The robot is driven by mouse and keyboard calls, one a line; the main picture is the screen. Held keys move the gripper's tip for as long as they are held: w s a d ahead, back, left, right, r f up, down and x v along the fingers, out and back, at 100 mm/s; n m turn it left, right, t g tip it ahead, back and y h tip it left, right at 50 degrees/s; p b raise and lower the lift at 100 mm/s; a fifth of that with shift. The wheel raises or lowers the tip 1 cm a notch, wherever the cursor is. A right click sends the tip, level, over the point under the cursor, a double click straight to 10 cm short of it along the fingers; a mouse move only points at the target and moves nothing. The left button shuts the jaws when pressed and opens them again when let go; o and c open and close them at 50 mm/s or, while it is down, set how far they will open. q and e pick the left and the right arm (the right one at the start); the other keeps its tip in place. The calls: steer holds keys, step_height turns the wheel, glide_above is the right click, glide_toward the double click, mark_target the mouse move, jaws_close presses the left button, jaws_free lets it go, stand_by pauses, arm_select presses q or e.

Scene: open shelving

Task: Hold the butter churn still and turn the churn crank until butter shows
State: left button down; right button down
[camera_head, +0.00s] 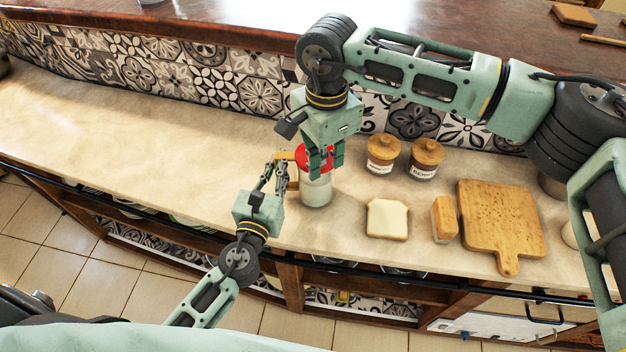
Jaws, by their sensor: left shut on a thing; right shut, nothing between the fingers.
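The butter churn (316,192) stands upright on the counter, a pale jar with a red top. A light wooden part (293,176) shows at its left side; I cannot tell whether it is a handle or the crank. My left gripper (272,174) is at the churn's left side and shut on the churn. My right gripper (322,166) points down over the red top, fingers shut with nothing between them, and hides much of the top. The crank is not clearly visible. The lower jar looks whitish; I cannot make out butter.
Two brown jars with wooden lids (383,154) (427,158) stand right of the churn. A bread slice (387,219), a small wooden-looking block (445,219) and a cutting board (502,222) lie to the right. The counter on the left (130,130) is clear. A tiled wall runs behind.

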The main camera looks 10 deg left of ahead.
steer(key=shift+s+d+n, duration=0.1)
steer(key=shift+d+n, duration=0.35)
steer(key=shift+n, duration=0.8)
steer(key=shift+w+d+n, duration=0.1)
steer(key=shift+d+n, duration=0.4)
steer(key=shift+n, duration=0.7)
steer(key=shift+s+d+n, duration=0.1)
steer(key=shift+d+n, duration=0.35)
steer(key=shift+n, duration=0.8)
steer(key=c, duration=1.4)
jaws_free()
steer(key=shift+o, duration=0.2)
step_height(320, 180, up, 7)
